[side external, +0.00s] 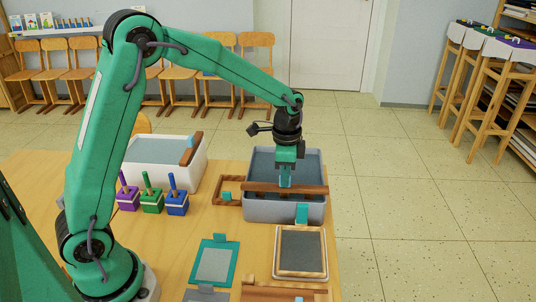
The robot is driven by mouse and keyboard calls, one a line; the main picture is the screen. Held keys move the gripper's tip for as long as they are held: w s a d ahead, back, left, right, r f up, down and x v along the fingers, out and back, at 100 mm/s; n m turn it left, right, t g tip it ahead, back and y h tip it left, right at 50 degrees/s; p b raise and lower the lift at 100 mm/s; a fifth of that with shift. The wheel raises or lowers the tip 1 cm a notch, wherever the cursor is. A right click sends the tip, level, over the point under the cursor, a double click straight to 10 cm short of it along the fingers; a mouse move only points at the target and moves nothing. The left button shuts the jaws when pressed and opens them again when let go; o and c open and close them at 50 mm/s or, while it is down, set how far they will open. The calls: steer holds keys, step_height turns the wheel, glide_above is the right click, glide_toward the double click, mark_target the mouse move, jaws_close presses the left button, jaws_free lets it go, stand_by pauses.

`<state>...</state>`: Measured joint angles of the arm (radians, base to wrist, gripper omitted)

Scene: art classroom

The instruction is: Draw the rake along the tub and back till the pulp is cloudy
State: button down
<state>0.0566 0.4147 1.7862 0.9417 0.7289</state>
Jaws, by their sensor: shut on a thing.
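The grey tub (256,210) stands near the right edge of the wooden table, with dull blue-grey pulp (263,163) inside. The rake (257,187) shows as a brown wooden bar lying crosswise over the tub, nearer its front side than its back. My gripper (285,181) points down over the tub and is shut on the rake near the middle of the bar. The lower part of the rake is hidden behind the tub's front wall. I cannot tell how cloudy the pulp is.
A white tub (152,178) with a brown bar on its rim stands at the left. Purple, green and blue stamp-like blocks (151,200) stand before it. A small wooden frame (228,202) lies beside the grey tub. A framed grey screen (301,252) and teal-edged board (213,264) lie in front.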

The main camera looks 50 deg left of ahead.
steer(key=shift+s+d, duration=1.05)
steer(key=shift+d, duration=0.05)
steer(key=c, duration=1.4)
jaws_free()
steer(key=shift+c, duration=0.2)
steer(key=shift+r, duration=0.1)
step_height(320, 180, up, 8)
